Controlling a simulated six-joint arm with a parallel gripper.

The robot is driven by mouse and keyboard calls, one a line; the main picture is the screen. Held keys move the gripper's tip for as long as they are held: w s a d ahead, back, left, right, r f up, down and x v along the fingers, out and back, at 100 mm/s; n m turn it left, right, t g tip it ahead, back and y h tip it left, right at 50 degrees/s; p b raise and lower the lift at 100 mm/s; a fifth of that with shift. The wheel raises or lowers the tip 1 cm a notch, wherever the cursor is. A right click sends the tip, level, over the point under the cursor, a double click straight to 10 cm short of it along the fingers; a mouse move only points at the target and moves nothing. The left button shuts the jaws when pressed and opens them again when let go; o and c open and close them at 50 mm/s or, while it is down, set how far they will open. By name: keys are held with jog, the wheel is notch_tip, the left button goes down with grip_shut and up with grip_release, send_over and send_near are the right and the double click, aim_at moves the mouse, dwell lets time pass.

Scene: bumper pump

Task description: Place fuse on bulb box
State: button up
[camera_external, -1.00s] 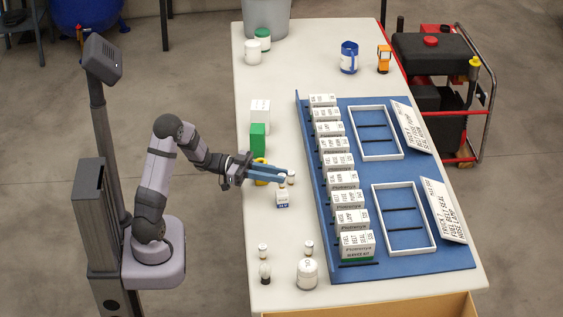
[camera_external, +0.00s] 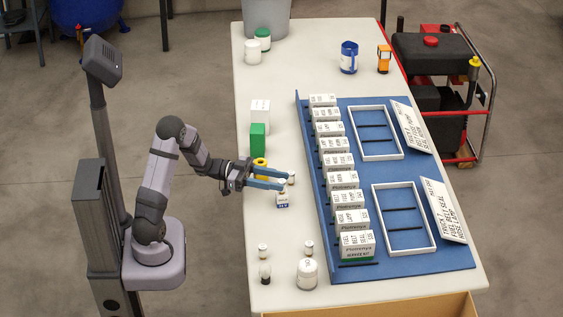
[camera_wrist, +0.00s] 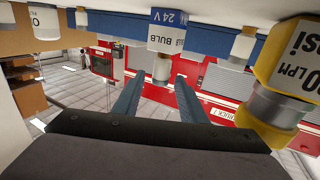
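The bulb box (camera_external: 283,201), small and white with a blue "24V" band, stands on the table's left part. It also shows upside down in the wrist view (camera_wrist: 168,32). A small pale cylinder, which looks like the fuse (camera_wrist: 162,68), appears upright against the top of the bulb box, between my fingers in the wrist view. It seems to rest on the box. My gripper (camera_external: 285,180) is at the box's top height. Its two blue fingers are spread apart, with visible gaps to the fuse (camera_wrist: 158,95). In the external view the fingers largely hide the fuse.
A yellow fitting (camera_wrist: 275,75) is close beside my gripper. A small capped bottle (camera_external: 291,178) stands just behind the box. A green box (camera_external: 258,139) and white box (camera_external: 260,112) stand farther back. The blue tray (camera_external: 375,270) with labelled boxes lies right. Several small containers stand nearer the front.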

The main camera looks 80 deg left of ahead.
jog(key=shift+r, duration=0.2)
jog(key=v, duration=1.2)
jog(key=shift+f, duration=0.1)
